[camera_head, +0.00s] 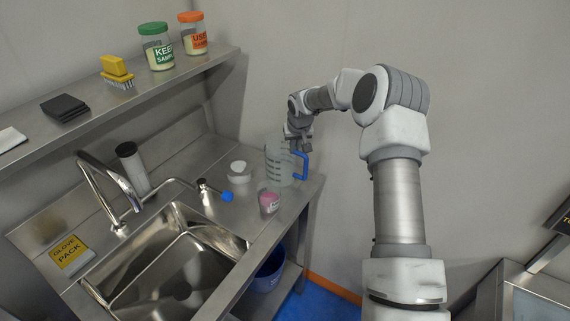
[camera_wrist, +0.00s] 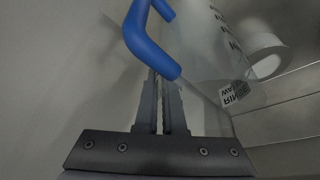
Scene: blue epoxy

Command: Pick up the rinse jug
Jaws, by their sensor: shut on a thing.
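The rinse jug (camera_head: 276,166) is a clear, upright jug with dark graduation marks and a blue handle (camera_head: 303,166) on its right side. It is at the right end of the steel counter; I cannot tell whether its base touches the counter. My gripper (camera_head: 299,146) is at the jug's upper part, by the handle. In the wrist view my gripper (camera_wrist: 158,84) has its fingers close together, shut on the jug beside the blue handle (camera_wrist: 146,42). The jug's clear wall (camera_wrist: 200,50) and a label (camera_wrist: 235,94) show to the right. The exact gripped spot is partly hidden.
A pink-filled cup (camera_head: 269,202) stands close in front of the jug, and a white round item (camera_head: 239,171) is to its left. The sink (camera_head: 175,265) and tap (camera_head: 108,190) lie further left. A shelf (camera_head: 170,82) with jars is above. A wall stands behind.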

